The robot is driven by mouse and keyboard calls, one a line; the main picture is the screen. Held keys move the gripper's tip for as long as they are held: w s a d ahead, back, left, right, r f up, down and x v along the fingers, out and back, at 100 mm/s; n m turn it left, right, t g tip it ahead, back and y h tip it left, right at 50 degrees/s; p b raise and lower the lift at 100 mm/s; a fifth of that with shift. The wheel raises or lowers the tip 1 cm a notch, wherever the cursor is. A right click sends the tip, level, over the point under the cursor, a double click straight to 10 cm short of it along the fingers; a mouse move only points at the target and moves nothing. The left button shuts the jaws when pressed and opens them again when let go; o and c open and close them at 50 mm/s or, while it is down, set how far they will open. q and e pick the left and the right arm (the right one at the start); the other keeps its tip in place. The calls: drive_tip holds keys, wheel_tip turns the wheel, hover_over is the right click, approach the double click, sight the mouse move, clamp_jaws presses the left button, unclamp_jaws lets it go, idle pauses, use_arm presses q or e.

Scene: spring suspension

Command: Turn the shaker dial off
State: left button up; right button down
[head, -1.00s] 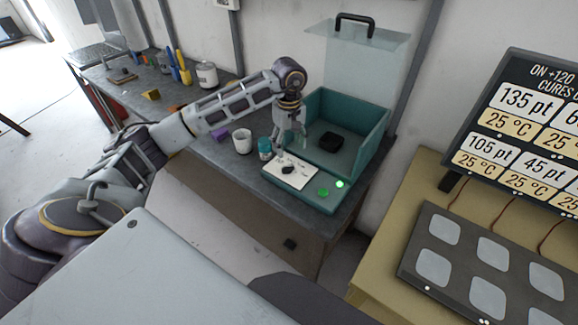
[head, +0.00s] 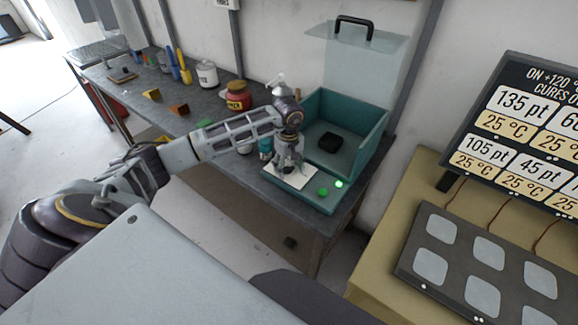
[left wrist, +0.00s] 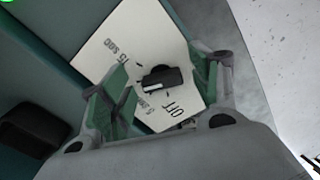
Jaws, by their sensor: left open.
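The shaker is a teal box (head: 372,150) with a raised clear lid and a front panel carrying a white label plate (head: 298,183). The black dial (left wrist: 162,78) shows in the left wrist view on the white plate, with a white mark on it. "OFF" and other settings are printed around it; which one the mark points at I cannot tell for sure. My left gripper (left wrist: 160,92) is open, its green-padded fingers on either side of the dial, with no clear contact. In the head view my left gripper (head: 290,168) is over the plate and hides the dial. My right gripper is not in view.
A green button (head: 323,191) and a bright green light (head: 340,184) are on the panel's right. A black object (head: 330,141) sits inside the box. A teal-capped bottle (head: 265,148) stands close left of my gripper. A red jar (head: 237,97) and a white jar (head: 207,75) stand farther back.

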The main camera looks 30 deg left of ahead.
use_arm(q)
drive_tip(key=shift+f, duration=0.1)
drive_tip(key=shift+c, duration=0.2)
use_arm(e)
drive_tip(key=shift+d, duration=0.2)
use_arm(q)
drive_tip(key=c, duration=1)
drive_tip(key=shift+o, duration=0.2)
